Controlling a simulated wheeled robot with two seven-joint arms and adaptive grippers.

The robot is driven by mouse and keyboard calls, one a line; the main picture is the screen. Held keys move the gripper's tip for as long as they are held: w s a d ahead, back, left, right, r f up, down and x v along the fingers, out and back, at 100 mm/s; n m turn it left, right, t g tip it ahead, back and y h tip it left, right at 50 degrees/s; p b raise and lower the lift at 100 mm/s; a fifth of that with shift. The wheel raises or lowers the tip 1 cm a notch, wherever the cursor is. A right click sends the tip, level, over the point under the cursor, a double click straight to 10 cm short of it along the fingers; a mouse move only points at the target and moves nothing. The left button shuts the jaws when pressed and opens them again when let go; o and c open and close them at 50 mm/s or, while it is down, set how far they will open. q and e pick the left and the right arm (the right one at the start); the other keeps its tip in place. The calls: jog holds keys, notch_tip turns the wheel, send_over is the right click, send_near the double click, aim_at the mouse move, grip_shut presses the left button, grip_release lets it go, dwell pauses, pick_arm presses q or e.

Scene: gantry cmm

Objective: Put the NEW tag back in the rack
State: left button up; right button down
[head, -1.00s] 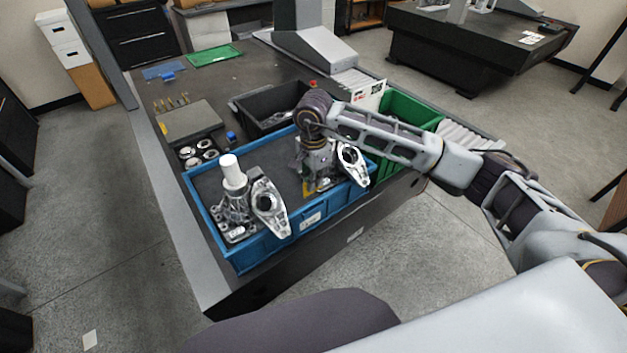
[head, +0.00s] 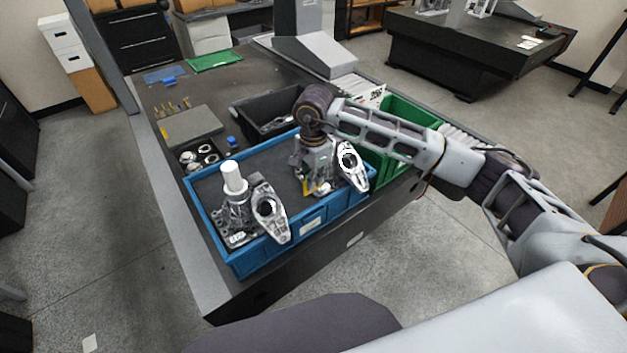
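My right gripper (head: 317,178) points down into the right end of the blue crate (head: 309,226), beside a silver metal casting (head: 353,166). Its fingers are small and partly merge with the parts behind them, so I cannot tell whether they are open or shut. A small yellow piece (head: 308,187) shows by the fingertips; I cannot tell what it is or whether it is held. I cannot make out the NEW tag or a tag rack for certain. A white card with dark print (head: 376,95) stands behind my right forearm, partly hidden. My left gripper is out of view.
Another metal casting (head: 270,209) and a white cylinder on a metal base (head: 233,177) stand in the crate's left part. A black bin (head: 262,103) is behind, a green bin (head: 410,112) to the right. The grey plate (head: 191,124) and brass pins lie left.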

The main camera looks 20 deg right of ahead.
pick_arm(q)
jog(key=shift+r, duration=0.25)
pick_arm(e)
jog(key=shift+r, duration=0.85)
jog(key=shift+f, duration=0.15)
